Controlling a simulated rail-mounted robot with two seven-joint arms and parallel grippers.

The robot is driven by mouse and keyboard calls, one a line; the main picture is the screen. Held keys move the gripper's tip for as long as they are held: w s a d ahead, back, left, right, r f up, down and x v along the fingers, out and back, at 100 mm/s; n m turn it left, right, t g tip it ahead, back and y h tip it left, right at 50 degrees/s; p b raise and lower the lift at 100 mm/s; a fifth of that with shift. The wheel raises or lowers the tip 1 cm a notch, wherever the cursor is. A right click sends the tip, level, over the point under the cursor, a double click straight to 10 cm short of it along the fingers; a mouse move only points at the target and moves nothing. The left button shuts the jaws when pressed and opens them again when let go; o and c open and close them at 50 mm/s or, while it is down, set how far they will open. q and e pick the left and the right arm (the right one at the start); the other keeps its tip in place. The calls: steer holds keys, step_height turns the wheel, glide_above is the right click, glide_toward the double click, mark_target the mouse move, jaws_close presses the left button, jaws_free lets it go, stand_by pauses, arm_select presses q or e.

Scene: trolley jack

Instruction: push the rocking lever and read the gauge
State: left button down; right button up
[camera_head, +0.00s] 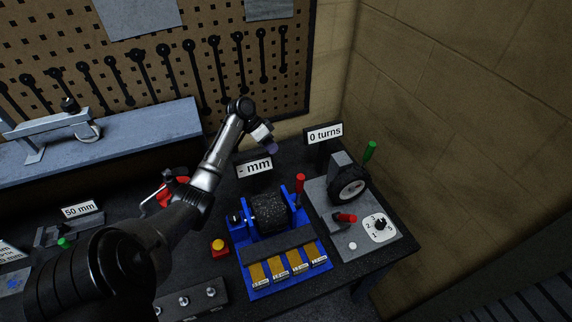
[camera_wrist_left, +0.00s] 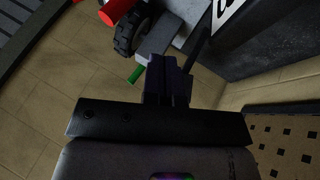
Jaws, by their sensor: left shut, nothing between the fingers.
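A blue-framed device (camera_head: 243,262) with a dark roller stands on the dark bench, with a red-handled lever (camera_head: 300,183) upright at its right side. A white sign reading "- mm" (camera_head: 255,168) stands behind it; it shows no number. My left gripper (camera_head: 271,148) is above and behind the sign and lever, apart from both. In the left wrist view its dark fingers (camera_wrist_left: 170,78) are shut and empty. My right gripper is in neither view.
At right a grey unit (camera_head: 340,252) carries a wheel (camera_head: 349,186), a green handle (camera_head: 370,150), a red lever (camera_head: 346,218) and a numbered dial (camera_head: 380,227). Its sign reads "0 turns" (camera_head: 323,134). A yellow button (camera_head: 218,245) stands left of the blue device. Walls close the back and right.

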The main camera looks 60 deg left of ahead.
arm_select(q)
steer(key=p, duration=0.2)
glide_toward(299, 192)
steer(key=w+a+f, duration=0.2)
steer(key=w+a, duration=0.2)
steer(key=shift+d+f+p, duration=0.15)
steer(key=shift+d+p, duration=0.3)
steer(key=shift+d, duration=0.5)
steer(key=shift+d+f+p, duration=0.2)
steer(key=shift+d+p, duration=0.2)
steer(key=shift+d, duration=0.55)
